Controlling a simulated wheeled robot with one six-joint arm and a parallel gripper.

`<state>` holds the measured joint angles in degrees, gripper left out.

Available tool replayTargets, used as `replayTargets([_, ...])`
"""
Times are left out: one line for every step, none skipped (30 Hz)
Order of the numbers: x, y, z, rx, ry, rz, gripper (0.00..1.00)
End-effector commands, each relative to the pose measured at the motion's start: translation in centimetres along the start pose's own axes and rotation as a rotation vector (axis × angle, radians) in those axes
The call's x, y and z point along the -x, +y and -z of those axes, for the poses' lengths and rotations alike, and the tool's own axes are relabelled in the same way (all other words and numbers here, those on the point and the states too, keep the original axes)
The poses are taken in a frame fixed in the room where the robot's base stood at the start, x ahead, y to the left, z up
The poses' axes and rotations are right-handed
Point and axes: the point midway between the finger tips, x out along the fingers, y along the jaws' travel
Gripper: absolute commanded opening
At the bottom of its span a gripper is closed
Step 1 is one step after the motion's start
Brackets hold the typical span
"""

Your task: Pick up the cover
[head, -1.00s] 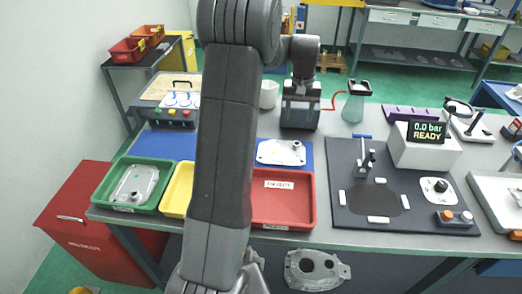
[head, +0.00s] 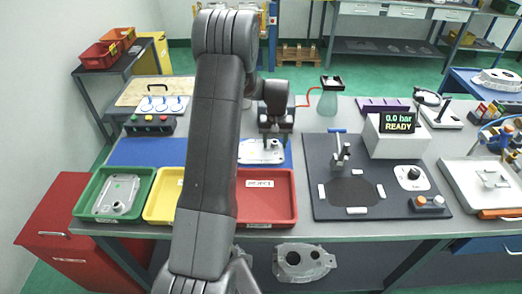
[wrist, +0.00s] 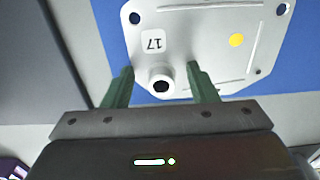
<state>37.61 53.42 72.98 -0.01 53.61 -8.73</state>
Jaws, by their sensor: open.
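A flat silver cover (head: 258,155) lies on the blue mat behind the red tray. In the wrist view the cover (wrist: 205,45) shows a label "17", a yellow dot, corner holes and a round boss (wrist: 161,83) with a dark hole. My gripper (wrist: 160,70) is open, its two green fingers on either side of the boss, apart from it. I cannot tell how far above the mat the fingertips are. In the head view my gripper (head: 276,136) is over the cover and hides part of it.
A red tray (head: 267,221), a yellow tray (head: 163,208) and a green tray (head: 85,207) with another silver part (head: 115,193) stand along the front edge. A dark fixture plate (head: 390,207) with a clamp is to the right. My arm hides the middle.

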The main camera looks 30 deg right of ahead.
Motion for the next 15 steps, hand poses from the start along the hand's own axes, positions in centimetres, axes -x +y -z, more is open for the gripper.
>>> replayTargets([-0.21,-0.02,-0.02,0.000,-0.001,0.000,0.53])
replayTargets([-0.29,-0.02,-0.02,0.000,-0.001,0.000,0.53])
replayTargets([-0.34,-0.02,-0.01,0.000,-0.001,0.000,0.53])
replayTargets([-0.35,-0.02,-0.01,0.000,0.000,0.000,0.53])
replayTargets([-0.34,-0.02,0.00,0.000,0.000,0.000,0.53])
replayTargets([-0.34,-0.02,0.00,0.000,0.000,0.000,0.53])
replayTargets([-0.33,-0.02,0.00,0.000,0.000,0.000,0.53])
replayTargets([-0.33,-0.02,0.00,0.000,0.000,0.000,0.53])
replayTargets([-0.32,-0.02,0.00,0.000,0.000,0.000,0.45])
replayTargets([-0.32,-0.02,0.01,0.000,0.000,0.000,0.39])
replayTargets([-0.31,-0.02,0.01,0.000,0.000,0.000,0.33])
replayTargets([-0.31,-0.02,0.01,0.000,0.000,0.000,0.25])
replayTargets([-0.30,-0.02,0.01,0.000,0.000,0.000,0.19])
replayTargets([-0.30,-0.02,0.01,0.000,0.000,0.000,0.13])
replayTargets([-0.30,-0.02,0.01,0.000,0.000,0.000,0.06])
